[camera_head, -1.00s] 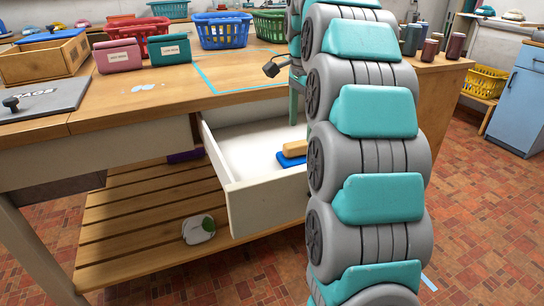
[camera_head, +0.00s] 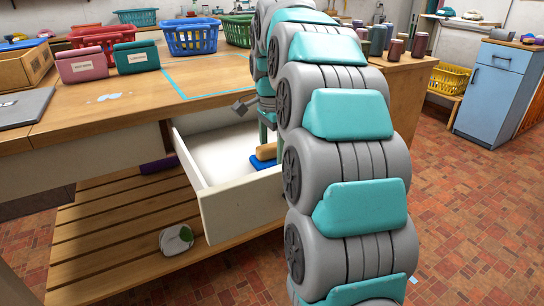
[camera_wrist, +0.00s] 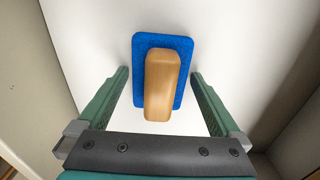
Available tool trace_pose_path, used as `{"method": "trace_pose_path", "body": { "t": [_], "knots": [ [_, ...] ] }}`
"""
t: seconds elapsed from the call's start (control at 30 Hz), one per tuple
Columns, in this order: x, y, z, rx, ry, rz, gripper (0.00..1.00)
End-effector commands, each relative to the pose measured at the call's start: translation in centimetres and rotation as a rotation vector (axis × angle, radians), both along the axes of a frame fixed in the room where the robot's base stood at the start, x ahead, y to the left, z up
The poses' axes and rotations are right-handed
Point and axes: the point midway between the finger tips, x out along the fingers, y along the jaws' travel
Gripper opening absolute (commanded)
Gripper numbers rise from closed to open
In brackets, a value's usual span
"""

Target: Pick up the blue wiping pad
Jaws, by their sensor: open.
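The blue wiping pad (camera_wrist: 182,42) lies flat on the white floor of the open drawer (camera_head: 240,206). Its tan handle (camera_wrist: 161,85) is on top and points toward my gripper in the wrist view. In the head view the pad (camera_head: 262,164) shows only partly beside my arm, which hides the rest. My gripper (camera_wrist: 159,75) is open, with one green finger on each side of the pad and handle. Gaps show between the fingers and the pad, and nothing is held. In the head view my fingers are mostly hidden behind my arm.
Drawer walls rise on both sides of my gripper. The wooden worktop (camera_head: 130,115) above carries a pink pouch (camera_head: 82,66), a teal pouch (camera_head: 136,57) and a blue basket (camera_head: 190,37). A slatted shelf (camera_head: 110,225) with a whitish object (camera_head: 176,239) lies below.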

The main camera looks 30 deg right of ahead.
Motion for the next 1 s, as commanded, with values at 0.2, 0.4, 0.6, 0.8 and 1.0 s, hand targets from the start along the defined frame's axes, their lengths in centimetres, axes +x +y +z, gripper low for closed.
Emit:
{"method": "trace_pose_path", "body": {
  "t": [0.2,0.4,0.6,0.8,1.0],
  "knots": [
    [-0.01,0.0,0.0,0.0,0.001,0.0,0.89],
    [-0.02,0.0,-0.01,0.0,0.001,0.0,0.66],
    [-0.02,0.0,-0.01,0.001,0.002,0.0,0.44],
    [-0.03,0.01,0.0,0.001,0.002,0.0,0.26],
    [-0.04,0.0,0.06,0.001,0.002,0.0,0.26]
  ]
}}
